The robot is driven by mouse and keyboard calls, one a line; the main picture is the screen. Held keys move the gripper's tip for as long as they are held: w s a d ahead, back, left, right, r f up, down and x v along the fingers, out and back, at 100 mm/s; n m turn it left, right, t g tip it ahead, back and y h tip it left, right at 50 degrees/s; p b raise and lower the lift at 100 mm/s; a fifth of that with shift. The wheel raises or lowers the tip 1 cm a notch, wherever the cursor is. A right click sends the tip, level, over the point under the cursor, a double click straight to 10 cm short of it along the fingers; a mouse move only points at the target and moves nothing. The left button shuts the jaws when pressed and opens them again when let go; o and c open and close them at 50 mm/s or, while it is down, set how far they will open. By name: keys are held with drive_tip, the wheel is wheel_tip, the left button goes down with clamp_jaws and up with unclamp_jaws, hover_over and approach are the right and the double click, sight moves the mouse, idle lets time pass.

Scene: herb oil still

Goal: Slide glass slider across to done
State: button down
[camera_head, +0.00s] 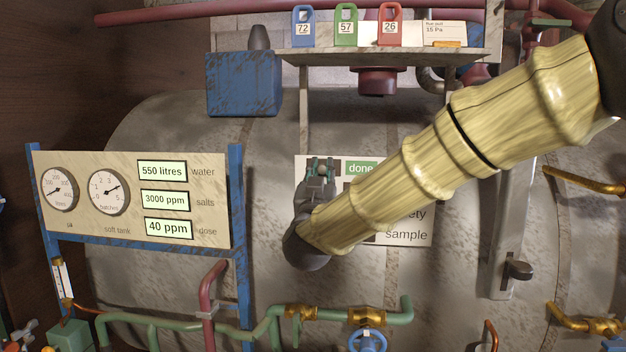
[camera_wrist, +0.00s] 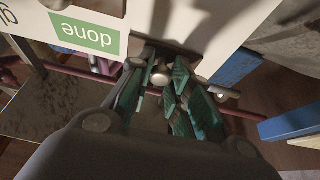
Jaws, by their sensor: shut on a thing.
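A white board (camera_head: 425,222) with a green "done" label (camera_head: 360,168) hangs on the big grey tank. The words "sample" and part of another ending in "ety" show lower on it. My gripper (camera_head: 320,168) is at the board's upper left, level with the "done" label and just left of it. Its green-tipped fingers are shut on a small round knob, the glass slider's knob (camera_head: 322,171). In the wrist view the knob (camera_wrist: 160,75) sits between the fingers, beside the upside-down "done" label (camera_wrist: 85,35). My arm hides the board's middle and lower left.
A panel (camera_head: 130,198) with two gauges and readouts stands left. A blue box (camera_head: 243,84) hangs above it. A shelf (camera_head: 390,58) with numbered tags 72, 57 and 26 is above the board. Green pipes and a blue valve wheel (camera_head: 367,341) lie below.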

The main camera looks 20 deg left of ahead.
drive_tip(key=shift+a, duration=0.1)
drive_tip(key=c, duration=1.4)
unclamp_jaws()
drive_tip(key=shift+a, duration=0.1)
drive_tip(key=shift+o, duration=0.5)
drive_tip(key=shift+a, duration=0.15)
drive_tip(key=shift+s+d, duration=0.15)
drive_tip(key=shift+d, duration=0.05)
drive_tip(key=v, duration=1.1)
drive_tip(key=shift+s, duration=0.4)
drive_tip(key=shift+a+f, duration=0.1)
drive_tip(key=shift+f, duration=0.05)
